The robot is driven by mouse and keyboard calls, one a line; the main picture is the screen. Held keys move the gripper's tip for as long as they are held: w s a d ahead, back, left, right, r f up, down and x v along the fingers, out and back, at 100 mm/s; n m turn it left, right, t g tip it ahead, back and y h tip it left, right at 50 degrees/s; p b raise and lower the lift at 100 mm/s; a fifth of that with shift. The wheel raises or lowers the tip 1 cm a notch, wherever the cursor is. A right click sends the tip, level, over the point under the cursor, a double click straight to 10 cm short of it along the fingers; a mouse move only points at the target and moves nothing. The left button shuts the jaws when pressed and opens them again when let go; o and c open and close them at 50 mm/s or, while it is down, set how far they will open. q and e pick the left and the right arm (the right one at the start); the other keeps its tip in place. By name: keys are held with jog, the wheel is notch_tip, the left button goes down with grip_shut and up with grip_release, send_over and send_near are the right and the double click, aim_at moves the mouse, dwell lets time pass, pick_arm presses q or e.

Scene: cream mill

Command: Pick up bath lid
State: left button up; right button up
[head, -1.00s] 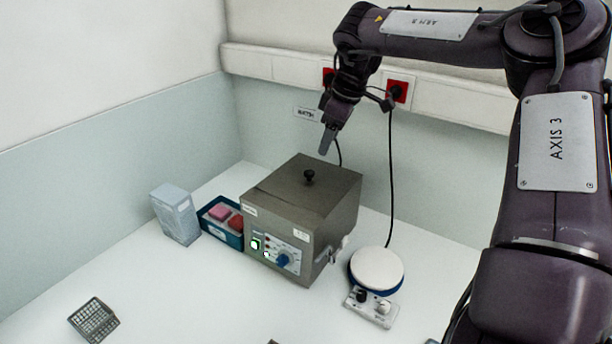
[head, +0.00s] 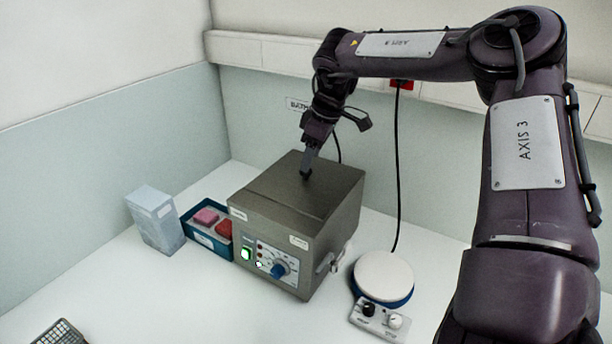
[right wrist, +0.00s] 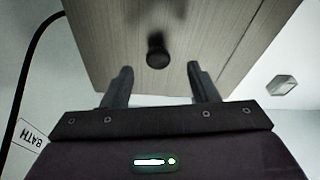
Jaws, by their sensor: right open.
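The bath is a grey metal box (head: 282,265) with a dial and lit switches on its front. Its flat lid (head: 270,187) lies on top, and the lid fills the upper part of the right wrist view (right wrist: 205,35). The lid's round black knob (right wrist: 158,55) stands upright at its middle. My right gripper (head: 306,172) points down over the lid at the knob and covers most of it in the head view. In the right wrist view its two fingers (right wrist: 159,70) are apart, with the knob between their lines, just ahead of the tips and untouched. My left gripper is out of view.
Left of the bath are a blue tray (head: 205,239) with pink and red blocks and a pale box (head: 154,220). A round white-topped plate device (head: 383,276) stands to the right. A dark rack (head: 60,334) lies front left. A black cable (head: 397,170) hangs behind.

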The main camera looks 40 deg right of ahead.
aim_at(306, 175)
jog(key=p+x, duration=0.1)
jog(key=x, duration=0.2)
jog(key=shift+w+f, duration=0.15)
jog(key=shift+w, duration=0.05)
jog(key=shift+w+d+f, duration=0.1)
jog(key=shift+f, duration=0.2)
jog(key=shift+r, duration=0.15)
jog(key=c, duration=1)
